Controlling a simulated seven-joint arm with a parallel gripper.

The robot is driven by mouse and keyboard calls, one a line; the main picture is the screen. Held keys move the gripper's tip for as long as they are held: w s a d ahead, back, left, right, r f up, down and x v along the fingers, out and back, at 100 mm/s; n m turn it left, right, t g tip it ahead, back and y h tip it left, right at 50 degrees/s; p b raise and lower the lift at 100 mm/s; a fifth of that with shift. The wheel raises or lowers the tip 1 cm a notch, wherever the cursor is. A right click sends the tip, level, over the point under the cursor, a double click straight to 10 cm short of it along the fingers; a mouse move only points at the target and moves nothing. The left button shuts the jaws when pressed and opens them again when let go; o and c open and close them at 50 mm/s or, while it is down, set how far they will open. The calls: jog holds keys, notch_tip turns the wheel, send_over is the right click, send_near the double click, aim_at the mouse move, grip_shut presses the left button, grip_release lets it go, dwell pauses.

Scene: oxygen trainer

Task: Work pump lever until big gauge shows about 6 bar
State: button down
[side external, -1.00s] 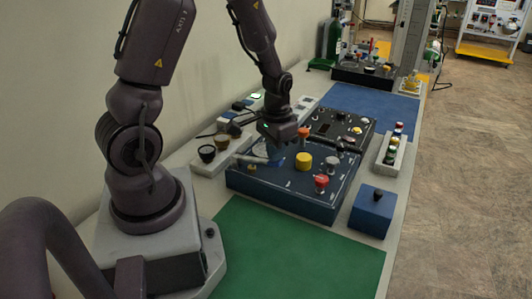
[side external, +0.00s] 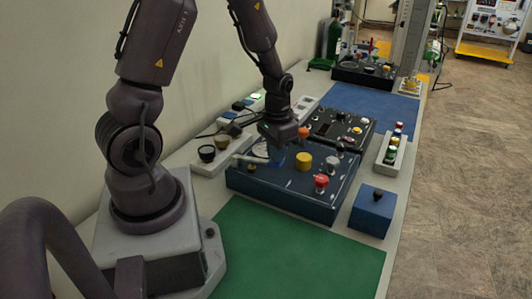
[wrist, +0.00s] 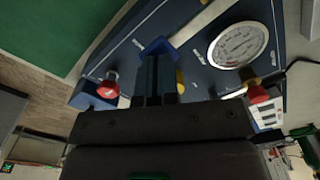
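The blue trainer box (side external: 285,193) stands on the bench under my gripper (side external: 277,150). In the wrist view, the big round gauge (wrist: 238,45) has a white face; its reading is too small to tell. A pale bar, seemingly the pump lever (wrist: 200,25), runs down to a blue piece (wrist: 156,46) at my fingertips. My fingers (wrist: 158,75) look close together there, with a narrow gap. I cannot tell whether they clasp the lever or only touch it. In the side view, a pale bar (side external: 249,158) shows left of my gripper.
A red knob (side external: 321,181) and yellow knob (side external: 304,161) stand up from the box. A small blue box (side external: 371,211) is at its right, and a dark panel (side external: 341,128) behind. The green mat (side external: 290,255) in front is clear.

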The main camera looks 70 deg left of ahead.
jog(key=shift+s+f, duration=0.1)
jog(key=shift+f, duration=1.3)
jog(key=shift+r, duration=1.95)
jog(key=shift+f, duration=0.1)
